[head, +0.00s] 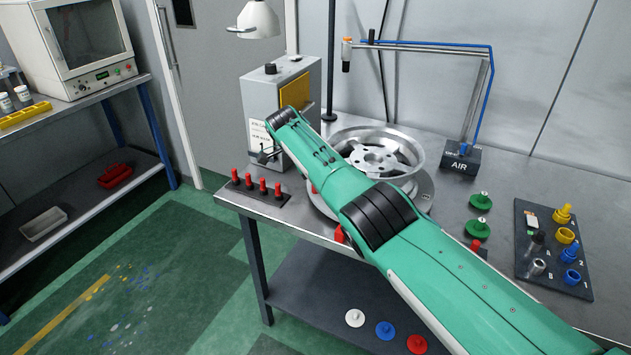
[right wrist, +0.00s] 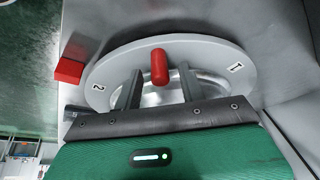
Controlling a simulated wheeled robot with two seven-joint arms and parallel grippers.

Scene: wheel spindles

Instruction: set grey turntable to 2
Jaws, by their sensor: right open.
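The grey turntable (head: 426,196) sits on the bench under a silver wheel rim (head: 415,150), partly covered by my right arm in the head view. In the right wrist view its grey ring (right wrist: 205,50) bears a "2" at the left and a "1" at the right. A red upright handle (right wrist: 159,66) stands on the ring between the two numbers. A red block (right wrist: 69,70) sits just outside the ring, near the "2". My right gripper (right wrist: 160,82) is open, its fingers on either side of the handle; contact cannot be told. My left gripper is not in view.
Several red pegs (head: 263,187) stand on a dark strip left of the turntable. A grey box (head: 262,85) stands behind it. An AIR stand (head: 460,160), green knobbed discs (head: 477,229) and a dark parts board (head: 535,262) are at the right.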

